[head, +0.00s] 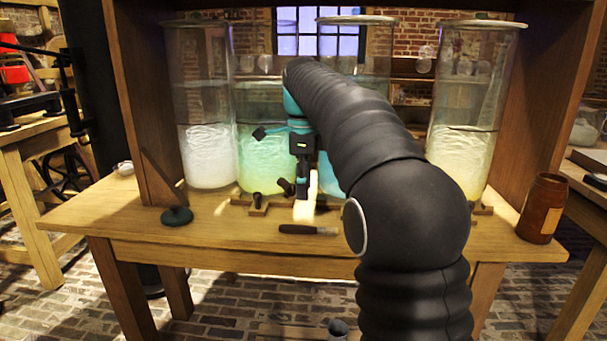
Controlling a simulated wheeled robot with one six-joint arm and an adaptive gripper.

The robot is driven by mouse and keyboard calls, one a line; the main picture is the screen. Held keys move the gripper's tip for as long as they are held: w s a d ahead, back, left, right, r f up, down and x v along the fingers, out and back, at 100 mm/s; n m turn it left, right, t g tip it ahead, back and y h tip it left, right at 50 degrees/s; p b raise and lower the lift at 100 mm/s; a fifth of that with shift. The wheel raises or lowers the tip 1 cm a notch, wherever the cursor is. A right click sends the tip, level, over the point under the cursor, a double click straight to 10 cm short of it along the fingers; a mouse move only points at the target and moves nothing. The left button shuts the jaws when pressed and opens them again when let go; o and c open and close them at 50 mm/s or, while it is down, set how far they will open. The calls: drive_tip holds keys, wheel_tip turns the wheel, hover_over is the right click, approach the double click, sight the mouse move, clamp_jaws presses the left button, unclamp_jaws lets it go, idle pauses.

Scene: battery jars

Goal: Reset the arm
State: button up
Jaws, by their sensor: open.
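My arm reaches up from the lower right, bends at a black elbow, and extends over the wooden table (225,262). My gripper (277,160) is in front of the glass jars, near the greenish one; it looks open, with nothing visible in it. Its fingers are small in the picture and partly hidden by my wrist. A jar with whitish liquid (207,155) stands at left, a jar with yellow-green liquid (262,160) beside it, and a jar with pale yellow liquid (465,150) at right. A jar with blue liquid (328,180) is mostly hidden behind my arm.
A dark-handled tool (298,229) lies near the table's front edge. A dark round-based stand (177,214) is at left, and a brown jar (542,208) at the right end. Wooden posts (137,100) frame both sides.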

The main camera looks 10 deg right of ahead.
drive_tip(key=f+n, duration=0.1)
drive_tip(key=n, duration=0.1)
drive_tip(key=w+f+n, duration=0.1)
drive_tip(key=n, duration=0.2)
drive_tip(key=w+f+n+t, duration=0.1)
drive_tip(key=n, duration=0.2)
drive_tip(key=shift+w, duration=0.2)
drive_tip(key=s+f+n, duration=0.1)
drive_tip(key=n, duration=0.1)
drive_tip(key=s+f+n, duration=0.1)
drive_tip(key=s+n, duration=0.1)
drive_tip(key=s+f+n, duration=0.1)
drive_tip(key=s+n, duration=0.1)
drive_tip(key=shift+s+f+t, duration=0.15)
drive_tip(key=shift+f+t, duration=0.25)
drive_tip(key=s+f+n+t, duration=0.2)
drive_tip(key=s+f+n, duration=0.1)
drive_tip(key=s, duration=1.1)
drive_tip(key=s+d+f+n+t, duration=0.1)
drive_tip(key=s+f+n, duration=0.3)
drive_tip(key=s, duration=1)
drive_tip(key=shift+n+t, duration=0.3)
drive_tip(key=shift+t, duration=0.1)
